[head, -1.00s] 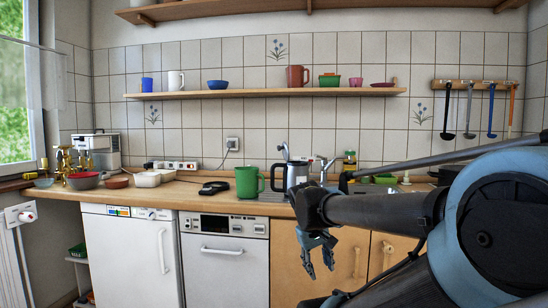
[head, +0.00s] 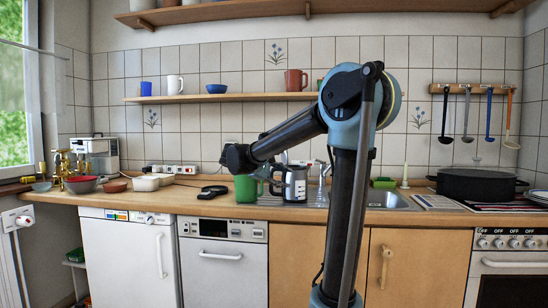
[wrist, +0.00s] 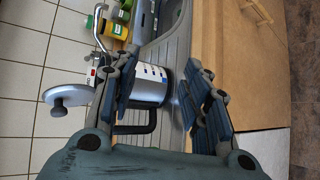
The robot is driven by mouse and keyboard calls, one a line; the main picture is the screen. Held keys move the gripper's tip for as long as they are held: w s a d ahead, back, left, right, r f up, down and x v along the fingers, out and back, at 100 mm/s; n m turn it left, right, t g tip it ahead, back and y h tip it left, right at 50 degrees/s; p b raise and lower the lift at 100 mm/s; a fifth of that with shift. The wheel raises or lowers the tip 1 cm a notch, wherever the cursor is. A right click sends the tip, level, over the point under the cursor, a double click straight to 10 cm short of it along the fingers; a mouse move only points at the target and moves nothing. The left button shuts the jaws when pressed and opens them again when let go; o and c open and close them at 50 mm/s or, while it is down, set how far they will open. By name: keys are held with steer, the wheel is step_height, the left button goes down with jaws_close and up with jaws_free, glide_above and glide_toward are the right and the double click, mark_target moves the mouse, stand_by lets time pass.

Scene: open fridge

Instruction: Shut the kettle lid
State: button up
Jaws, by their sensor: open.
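Whether a finger touches the kettle is unclear. In the head view my forearm hides most of the gripper.
A green mug (head: 246,189) stands just left of the kettle. The sink (head: 388,199) and tap are to its right, and a large black pot (head: 476,184) sits on the stove. Bowls (head: 82,184) line the counter's left. A shelf (head: 200,98) runs above.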

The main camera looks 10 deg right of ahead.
steer(key=w+a+r+n+t+h, duration=0.1)
steer(key=w+a+r+t+h, duration=0.1)
steer(key=w+a+r, duration=0.4)
steer(key=w+a+r+n+t+h, duration=0.15)
steer(key=w+a, duration=0.25)
steer(key=a, duration=0.5)
steer(key=shift+y, duration=0.25)
steer(key=x, duration=1.7)
steer(key=shift+w+d+r, duration=0.1)
steer(key=shift+w+r, duration=0.1)
steer(key=shift+r, duration=0.05)
jaws_close()
